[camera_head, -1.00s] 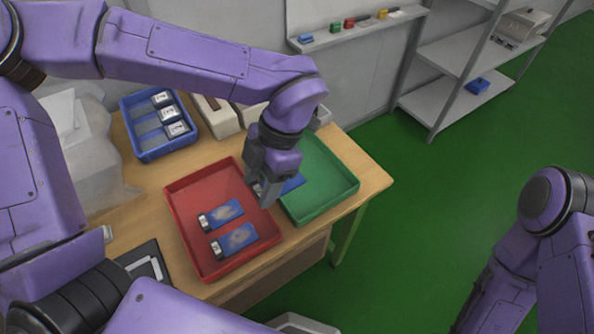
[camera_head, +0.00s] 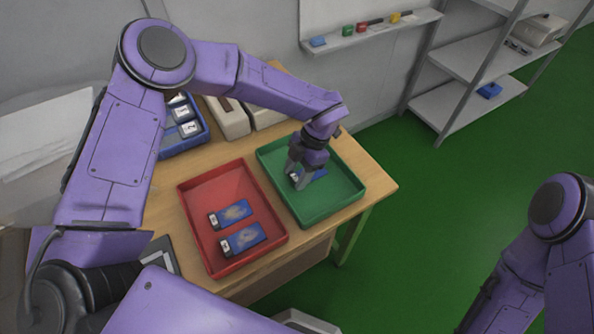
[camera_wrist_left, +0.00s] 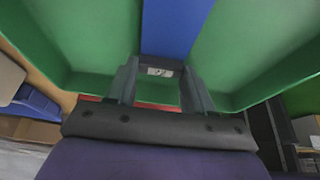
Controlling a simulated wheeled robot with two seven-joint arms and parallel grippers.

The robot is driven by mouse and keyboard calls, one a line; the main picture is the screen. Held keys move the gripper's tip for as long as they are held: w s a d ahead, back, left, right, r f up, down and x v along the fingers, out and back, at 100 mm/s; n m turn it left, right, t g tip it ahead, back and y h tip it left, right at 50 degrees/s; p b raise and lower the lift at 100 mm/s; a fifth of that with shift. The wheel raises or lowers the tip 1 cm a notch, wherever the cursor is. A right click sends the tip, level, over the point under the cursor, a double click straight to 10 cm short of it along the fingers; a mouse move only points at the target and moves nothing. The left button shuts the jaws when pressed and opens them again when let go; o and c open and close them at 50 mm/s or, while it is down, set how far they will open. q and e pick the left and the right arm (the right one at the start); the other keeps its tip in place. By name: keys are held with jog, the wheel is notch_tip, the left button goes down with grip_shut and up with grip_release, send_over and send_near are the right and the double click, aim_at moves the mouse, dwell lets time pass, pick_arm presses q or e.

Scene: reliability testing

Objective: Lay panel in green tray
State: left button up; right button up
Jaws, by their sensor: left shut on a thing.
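The green tray (camera_head: 335,207) stands at the right end of the wooden table. My left gripper (camera_head: 301,178) is over the tray, inside its outline, and shut on a blue panel (camera_head: 319,174). In the left wrist view the blue panel (camera_wrist_left: 168,28) lies between the fingers (camera_wrist_left: 160,75), its dark end with a small pale label held near the fingertips. The green tray floor (camera_wrist_left: 105,35) shows close behind it; I cannot tell whether the panel touches it. Two more blue panels (camera_head: 235,214) (camera_head: 240,239) lie in the red tray (camera_head: 205,185). My right gripper is not in view.
A blue bin (camera_head: 196,140) with several pale-labelled items stands at the back left, partly behind my left arm. Pale boxes (camera_head: 229,120) stand at the back of the table. A grey shelf (camera_head: 440,103) stands at the right, past open green floor.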

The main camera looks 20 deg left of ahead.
pick_arm(q)
jog(key=shift+s+f, duration=0.1)
jog(key=o, duration=1)
jog(key=shift+r, duration=0.25)
jog(key=b+v, duration=0.1)
jog(key=v, duration=1.1)
jog(key=shift+f+b, duration=0.1)
jog(key=shift+b, duration=0.25)
